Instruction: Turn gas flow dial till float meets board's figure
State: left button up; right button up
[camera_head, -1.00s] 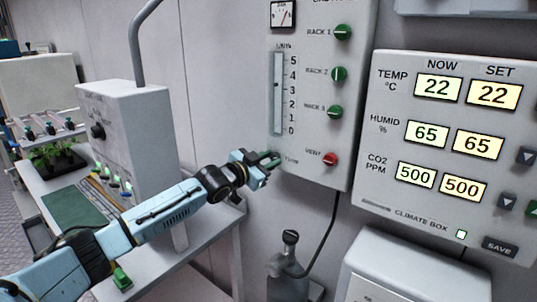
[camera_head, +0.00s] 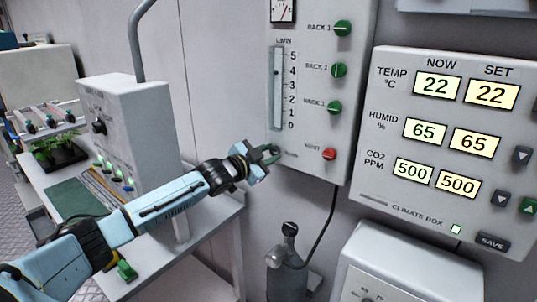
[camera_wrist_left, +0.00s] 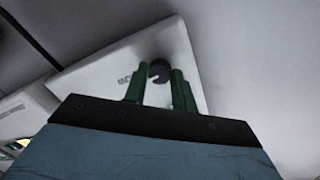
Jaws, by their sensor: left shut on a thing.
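A gas panel (camera_head: 305,140) on the wall carries an upright flow tube (camera_head: 277,100) with a scale from 0 to 5. A small dark float mark shows in its upper half, roughly near 4; it is too small to read exactly. My left gripper (camera_head: 268,154) is at the panel's lower left corner, below the tube. In the left wrist view my green fingers (camera_wrist_left: 157,92) stand either side of a dark round dial (camera_wrist_left: 159,70) and are shut on it. The head view hides most of the dial. I see no board with a flow figure. My right gripper is not in view.
Green rack knobs (camera_head: 339,70) and a red vent knob (camera_head: 328,154) sit right of the tube. A climate box (camera_head: 385,205) with lit readouts is further right. A grey bottle (camera_head: 288,270) with a hose stands below. A bench (camera_head: 200,225) lies under my left arm.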

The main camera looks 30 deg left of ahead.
pick_arm(q)
jog(key=o, duration=1)
jog(key=shift+s+a, duration=0.1)
jog(key=shift+s, duration=0.5)
jog(key=s, duration=0.4)
jog(key=s+a, duration=0.1)
jog(key=s, duration=0.3)
jog(key=s+a+r+b, duration=0.1)
jog(key=s, duration=0.3)
jog(key=shift+f, duration=0.1)
